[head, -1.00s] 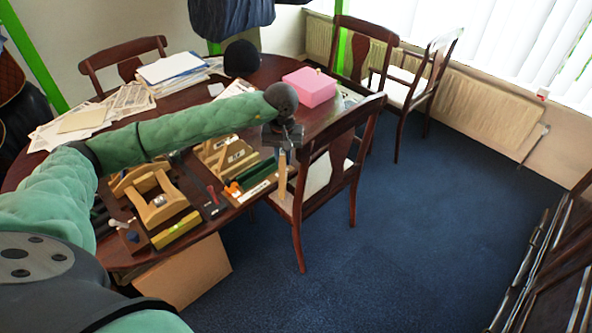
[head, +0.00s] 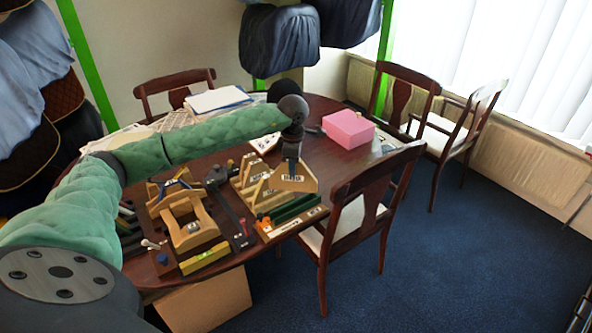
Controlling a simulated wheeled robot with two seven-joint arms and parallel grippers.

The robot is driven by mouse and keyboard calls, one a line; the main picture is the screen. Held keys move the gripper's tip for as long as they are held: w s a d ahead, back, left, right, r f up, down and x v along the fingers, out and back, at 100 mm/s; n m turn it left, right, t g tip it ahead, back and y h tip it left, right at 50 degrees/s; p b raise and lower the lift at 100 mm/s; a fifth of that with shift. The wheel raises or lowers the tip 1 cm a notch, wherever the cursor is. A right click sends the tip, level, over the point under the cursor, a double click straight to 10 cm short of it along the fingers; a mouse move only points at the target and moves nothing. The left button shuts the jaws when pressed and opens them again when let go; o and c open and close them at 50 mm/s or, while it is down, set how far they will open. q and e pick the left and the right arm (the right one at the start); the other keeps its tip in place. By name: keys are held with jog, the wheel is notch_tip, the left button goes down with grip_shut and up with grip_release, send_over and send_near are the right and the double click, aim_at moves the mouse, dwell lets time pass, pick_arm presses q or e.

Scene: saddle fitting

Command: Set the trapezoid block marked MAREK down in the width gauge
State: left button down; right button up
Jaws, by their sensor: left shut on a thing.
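My left gripper (head: 291,157) is shut on a wooden trapezoid block (head: 300,183) and holds it above the table's right part. The block carries a small white label whose letters are too small to read. Other wooden trapezoid blocks with labels (head: 245,176) stand in a group just left of it. A dark bar with a red part (head: 241,224) lies left of the front tray and may be the width gauge, but I cannot be sure. My right gripper is not in view.
A wooden frame (head: 193,238) stands on the oval table with a yellow spirit level (head: 206,257) in front. A tray with green bars (head: 296,208) lies near the front edge. A pink box (head: 348,129) is behind right. A chair (head: 370,185) stands close to the table's right side.

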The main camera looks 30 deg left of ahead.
aim_at(292, 182)
pick_arm(q)
jog(key=n, duration=0.8)
jog(key=shift+w+a, duration=0.15)
jog(key=shift+a, duration=0.15)
jog(key=shift+f, duration=0.55)
jog(key=shift+f+b, duration=0.3)
jog(key=shift+f, duration=0.7)
notch_tip(292, 182, down, 2)
jog(key=shift+b, duration=0.4)
jog(key=shift+f, duration=0.9)
jog(key=shift+f+b, duration=0.1)
jog(key=shift+b, duration=0.3)
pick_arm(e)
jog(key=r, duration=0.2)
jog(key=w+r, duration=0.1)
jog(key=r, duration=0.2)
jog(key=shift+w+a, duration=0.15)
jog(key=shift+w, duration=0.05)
